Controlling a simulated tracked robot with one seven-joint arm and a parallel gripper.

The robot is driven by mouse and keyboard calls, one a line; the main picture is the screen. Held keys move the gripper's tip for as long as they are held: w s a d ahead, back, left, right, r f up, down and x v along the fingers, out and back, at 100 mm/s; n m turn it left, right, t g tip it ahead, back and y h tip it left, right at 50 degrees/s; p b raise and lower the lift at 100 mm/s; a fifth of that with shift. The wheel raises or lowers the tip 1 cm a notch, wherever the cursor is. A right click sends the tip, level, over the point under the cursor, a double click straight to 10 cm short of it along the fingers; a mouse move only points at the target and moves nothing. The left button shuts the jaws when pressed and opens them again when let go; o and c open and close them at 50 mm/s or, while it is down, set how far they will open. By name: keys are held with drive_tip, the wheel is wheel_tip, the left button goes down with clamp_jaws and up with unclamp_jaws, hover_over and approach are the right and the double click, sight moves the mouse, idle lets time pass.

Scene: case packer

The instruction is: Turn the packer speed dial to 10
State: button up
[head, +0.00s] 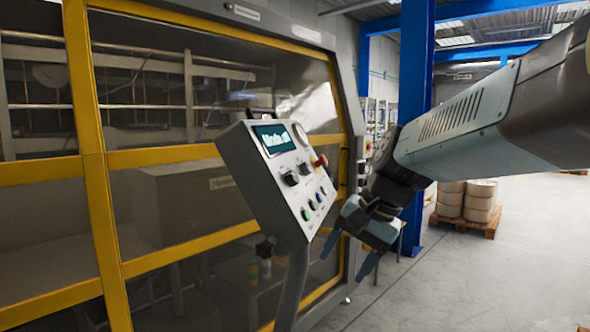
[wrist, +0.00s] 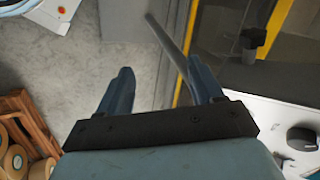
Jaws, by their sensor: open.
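The control panel (head: 262,190) is a grey tilted box on a post, with a lit display (head: 274,139) whose text is too blurred to read surely. Two black knobs sit below the display, a larger left one (head: 290,178) and a right one (head: 304,168). I cannot tell from their labels which is the speed dial. My gripper (head: 348,252) is open and empty, right of and below the panel, apart from it. In the wrist view my gripper (wrist: 163,85) points past the panel's post, and a black knob (wrist: 302,138) shows on the white panel face at lower right.
A red mushroom button (head: 320,161) and several small coloured buttons (head: 312,204) share the panel face. The yellow-framed machine (head: 98,180) stands behind. Pallets with drums (head: 480,202) stand back right. Floor at right is clear.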

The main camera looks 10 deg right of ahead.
drive_tip(key=w+r+m+y, duration=0.35)
drive_tip(key=w+m, duration=0.25)
drive_tip(key=w, duration=0.2)
drive_tip(key=m+t+y, duration=0.7)
drive_tip(key=m+y, duration=0.1)
drive_tip(key=m, duration=0.5)
approach(310, 167)
drive_tip(key=shift+h, duration=0.25)
drive_tip(key=x, duration=0.8)
drive_tip(key=shift+s+a+r, duration=0.1)
drive_tip(key=shift+a+r, duration=0.05)
drive_tip(key=shift+n, duration=0.3)
drive_tip(key=c, duration=1)
